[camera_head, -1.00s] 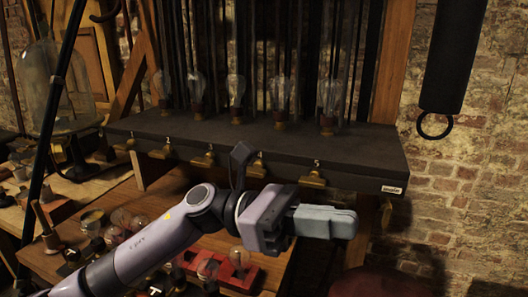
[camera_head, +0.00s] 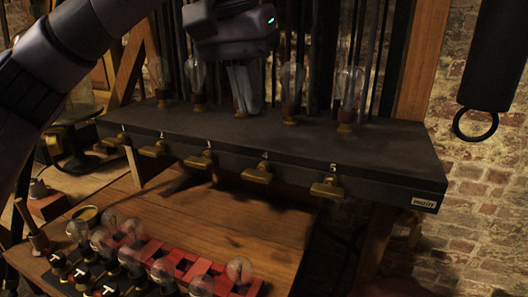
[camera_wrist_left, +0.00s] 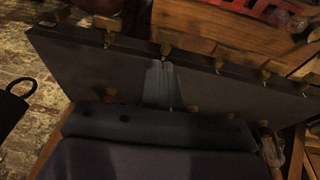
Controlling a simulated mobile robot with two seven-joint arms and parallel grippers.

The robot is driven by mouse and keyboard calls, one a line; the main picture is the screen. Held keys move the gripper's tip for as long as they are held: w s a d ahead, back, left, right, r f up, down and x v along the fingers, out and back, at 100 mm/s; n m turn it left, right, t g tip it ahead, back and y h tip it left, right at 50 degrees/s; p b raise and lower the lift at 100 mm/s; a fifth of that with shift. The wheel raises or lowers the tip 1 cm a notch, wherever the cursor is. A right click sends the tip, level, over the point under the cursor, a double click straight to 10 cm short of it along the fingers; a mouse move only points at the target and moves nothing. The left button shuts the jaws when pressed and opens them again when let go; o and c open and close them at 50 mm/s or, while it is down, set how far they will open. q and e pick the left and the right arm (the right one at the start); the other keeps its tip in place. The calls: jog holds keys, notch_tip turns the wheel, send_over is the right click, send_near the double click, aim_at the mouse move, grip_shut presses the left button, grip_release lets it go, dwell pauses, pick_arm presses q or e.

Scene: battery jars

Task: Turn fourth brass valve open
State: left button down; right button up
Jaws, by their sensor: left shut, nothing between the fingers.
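The fourth brass valve (camera_head: 257,173) sits on the front face of the dark shelf (camera_head: 300,150), under the number 4. Its handle looks roughly crosswise, like its neighbours; I cannot tell its exact turn. My left gripper (camera_head: 245,110) points down over the shelf top, behind and above this valve. Its pale fingers are shut and empty, apart from the valve. In the left wrist view the fingers (camera_wrist_left: 162,98) show in front of the shelf top, with the valve (camera_wrist_left: 165,45) beyond them at the shelf edge. My right gripper is out of view.
The fifth valve (camera_head: 327,188) is to the right, the third (camera_head: 198,160) to the left. Glass bulbs on the shelf flank my fingers, including one (camera_head: 291,90) close on the right. A red rack (camera_head: 180,262) and several bulbs stand on the wooden bench (camera_head: 235,225) below.

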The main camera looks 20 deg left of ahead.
pick_arm(q)
jog(key=a+r+y, duration=0.1)
jog(key=a+r, duration=0.1)
jog(key=b, duration=0.3)
send_near(251, 170)
jog(key=x, duration=0.5)
jog(key=shift+f, duration=0.3)
jog(key=shift+f+t, duration=0.3)
jog(key=shift+f, duration=0.2)
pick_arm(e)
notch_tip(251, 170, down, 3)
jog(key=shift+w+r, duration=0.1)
